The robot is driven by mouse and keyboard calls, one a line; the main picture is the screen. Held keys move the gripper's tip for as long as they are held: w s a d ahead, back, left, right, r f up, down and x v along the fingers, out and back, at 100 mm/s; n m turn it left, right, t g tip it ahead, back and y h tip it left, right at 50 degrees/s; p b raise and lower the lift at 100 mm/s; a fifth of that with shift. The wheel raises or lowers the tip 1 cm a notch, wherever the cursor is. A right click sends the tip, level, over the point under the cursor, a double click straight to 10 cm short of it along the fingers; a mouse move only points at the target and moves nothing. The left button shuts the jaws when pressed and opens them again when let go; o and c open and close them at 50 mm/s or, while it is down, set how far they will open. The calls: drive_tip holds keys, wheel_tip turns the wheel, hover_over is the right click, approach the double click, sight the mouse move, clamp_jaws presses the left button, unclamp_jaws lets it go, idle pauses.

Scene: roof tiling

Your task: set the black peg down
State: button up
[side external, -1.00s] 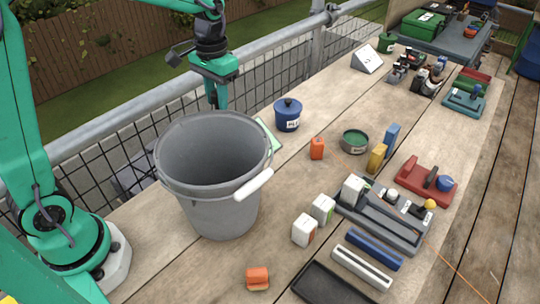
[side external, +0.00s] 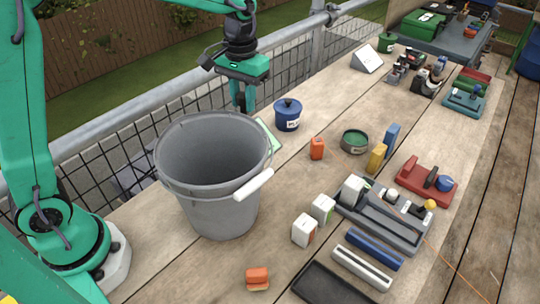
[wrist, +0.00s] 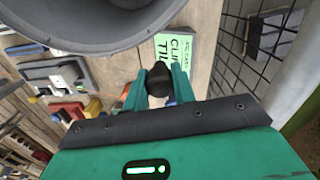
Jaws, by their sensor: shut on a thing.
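My gripper (wrist: 158,82) is shut on the black peg (wrist: 153,88), which shows as a dark, rounded shape between the green fingers in the wrist view. In the side view my gripper (side external: 243,101) hangs behind the grey bucket's far rim, left of the blue lidded pot. The peg cannot be made out in the side view. In the wrist view a pale green card with printed letters (wrist: 176,47) lies on the table beyond the fingers; it also shows partly in the side view (side external: 268,133), behind the bucket.
The large grey bucket (side external: 212,195) stands close to my gripper. The blue lidded pot (side external: 288,115) stands just right. A metal railing with mesh (side external: 130,160) runs along the back edge. Blocks, a green tin (side external: 354,141) and a grey tray (side external: 380,220) fill the right side.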

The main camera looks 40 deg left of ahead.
drive_tip(key=w+d+n, duration=0.3)
drive_tip(key=d+n, duration=0.1)
drive_tip(key=d, duration=1.1)
drive_tip(key=shift+s+a+f, duration=0.1)
drive_tip(key=shift+a+f, duration=0.05)
drive_tip(key=shift+f, duration=4.35)
drive_tip(key=shift+a+f, duration=0.1)
drive_tip(key=shift+f, duration=4.35)
drive_tip(key=shift+f, duration=0.1)
drive_tip(key=o, duration=0.9)
drive_tip(key=shift+o, duration=0.2)
wheel_tip(320, 180, up, 12)
drive_tip(key=shift+o, duration=0.4)
